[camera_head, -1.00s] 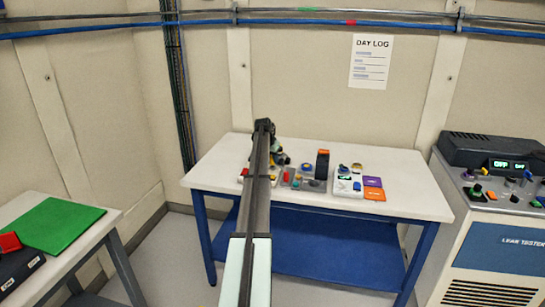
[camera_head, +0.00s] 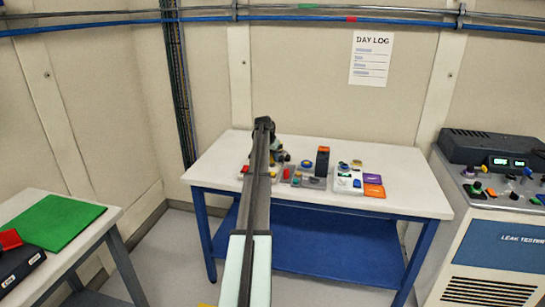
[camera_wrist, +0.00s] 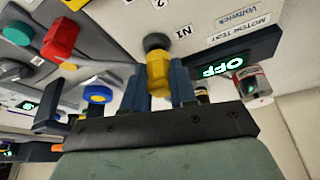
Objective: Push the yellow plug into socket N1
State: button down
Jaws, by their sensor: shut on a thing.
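My gripper (camera_wrist: 160,92) is shut on the yellow plug (camera_wrist: 158,72), with one blue finger on each side of it. A dark round part (camera_wrist: 157,42) sits at the plug's far end, beside the N1 label (camera_wrist: 183,32). I cannot tell whether it is the socket's rim or the plug's own tip, nor how deep the plug sits. In the head view my arm covers the plug and socket at the table's (camera_head: 225,165) left part.
Near the plug are a red knob (camera_wrist: 62,38), a blue-and-yellow button (camera_wrist: 97,95), a display reading OFF (camera_wrist: 222,66) and a red-and-silver switch (camera_wrist: 252,85). An orange-topped dark block (camera_head: 323,160) and a white box (camera_head: 347,183) stand right of my arm.

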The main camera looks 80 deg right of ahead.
jog(key=shift+f, duration=0.3)
dwell(0.4)
jog(key=c, duration=0.8)
grip_release()
jog(key=v, duration=1.4)
jog(key=shift+s, duration=0.1)
